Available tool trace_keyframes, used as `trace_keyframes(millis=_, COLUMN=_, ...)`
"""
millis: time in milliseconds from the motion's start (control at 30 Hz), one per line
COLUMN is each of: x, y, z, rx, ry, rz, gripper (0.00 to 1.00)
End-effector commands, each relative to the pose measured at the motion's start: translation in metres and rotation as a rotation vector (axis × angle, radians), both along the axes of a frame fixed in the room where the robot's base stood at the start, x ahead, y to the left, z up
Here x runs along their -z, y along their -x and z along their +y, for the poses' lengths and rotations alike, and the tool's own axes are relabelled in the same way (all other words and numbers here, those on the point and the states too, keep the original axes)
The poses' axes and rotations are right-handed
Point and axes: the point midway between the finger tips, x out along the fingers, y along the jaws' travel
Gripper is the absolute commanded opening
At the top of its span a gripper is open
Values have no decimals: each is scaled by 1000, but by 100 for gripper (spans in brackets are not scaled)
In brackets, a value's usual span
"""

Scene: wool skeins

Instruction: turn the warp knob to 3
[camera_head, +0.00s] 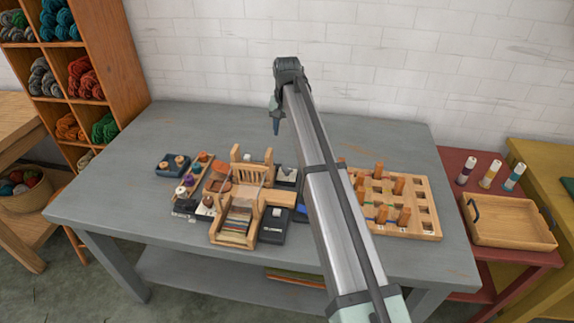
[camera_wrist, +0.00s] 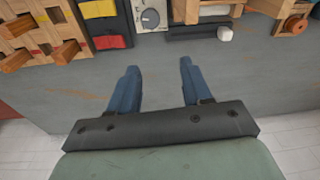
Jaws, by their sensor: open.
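The warp knob (camera_wrist: 150,18) shows in the wrist view as a small grey round knob on a pale panel with dial marks, near the top edge. Its setting and the numbers are too small to read. My gripper (camera_wrist: 158,66) is open and empty, its two blue fingers apart over the bare grey table. The knob lies beyond the fingertips, slightly left of their middle, and nothing touches it. In the head view my gripper (camera_head: 276,130) hangs with fingers pointing down above the table's back part. I cannot make out the knob there; my arm covers part of the table.
A wooden loom (camera_head: 240,205) stands on the grey table (camera_head: 120,145). A wooden peg board (camera_head: 428,212) is to the right. The table's back is clear.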

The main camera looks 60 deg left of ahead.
Motion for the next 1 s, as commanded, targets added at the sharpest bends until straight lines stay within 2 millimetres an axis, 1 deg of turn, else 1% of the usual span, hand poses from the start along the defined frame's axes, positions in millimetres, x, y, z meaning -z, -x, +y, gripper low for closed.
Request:
trace_keyframes(millis=100, x=0, y=3, z=-10, rx=150, ry=54, rz=26, gripper=49)
trace_keyframes(millis=200, x=1, y=5, z=-16, rx=254, ry=81, rz=39, gripper=49)
trace_keyframes(millis=300, x=1, y=6, z=-18, rx=316, ry=88, rz=45, gripper=49)
trace_keyframes(millis=467, x=6, y=6, z=-18, rx=348, ry=87, rz=46, gripper=49)
trace_keyframes(millis=567, x=16, y=6, z=-18, rx=348, ry=87, rz=46, gripper=49)
trace_keyframes(millis=667, x=32, y=6, z=-19, rx=347, ry=88, rz=47, gripper=49)
trace_keyframes(millis=1000, x=91, y=6, z=-18, rx=346, ry=87, rz=46, gripper=49)
